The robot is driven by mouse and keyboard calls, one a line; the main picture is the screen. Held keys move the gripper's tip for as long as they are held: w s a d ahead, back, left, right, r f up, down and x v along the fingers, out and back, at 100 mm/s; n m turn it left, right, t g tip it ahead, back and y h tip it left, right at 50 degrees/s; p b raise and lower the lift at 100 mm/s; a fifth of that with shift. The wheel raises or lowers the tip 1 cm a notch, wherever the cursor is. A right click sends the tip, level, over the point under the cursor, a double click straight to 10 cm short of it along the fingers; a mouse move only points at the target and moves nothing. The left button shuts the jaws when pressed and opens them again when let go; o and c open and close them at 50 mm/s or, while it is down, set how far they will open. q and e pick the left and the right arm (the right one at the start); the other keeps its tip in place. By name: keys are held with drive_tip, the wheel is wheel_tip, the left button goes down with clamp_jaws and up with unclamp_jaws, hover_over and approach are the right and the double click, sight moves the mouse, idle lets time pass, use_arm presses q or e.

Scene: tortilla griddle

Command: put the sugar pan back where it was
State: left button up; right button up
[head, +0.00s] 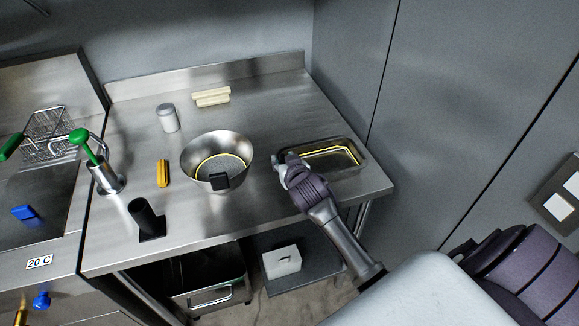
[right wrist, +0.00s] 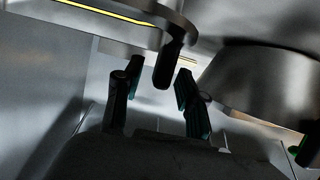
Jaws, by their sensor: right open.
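A shallow rectangular metal pan (head: 357,163) with a yellow line inside lies near the right end of the steel counter. I take it as the sugar pan; no label shows. My right gripper (head: 283,169) is at its left end. In the right wrist view the pan's edge (right wrist: 85,8) is at the top. A dark rounded handle-like piece (right wrist: 168,65) reaches down from it between the open fingers of my right gripper (right wrist: 152,76). The fingers appear not to press on it. Contents of the pan are hard to make out. My left gripper is in neither view.
A round metal bowl (head: 237,144) with a black block-like piece stands just left of the gripper and looms in the right wrist view (right wrist: 262,85). The steel counter (head: 270,90) also bears a grey canister (head: 167,118), yellow item (head: 163,174), pale sticks (head: 211,97) and black holder (head: 146,217).

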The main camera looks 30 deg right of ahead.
drive_tip(key=b+v, duration=0.1)
drive_tip(key=v, duration=1)
drive_tip(key=shift+s, duration=0.25)
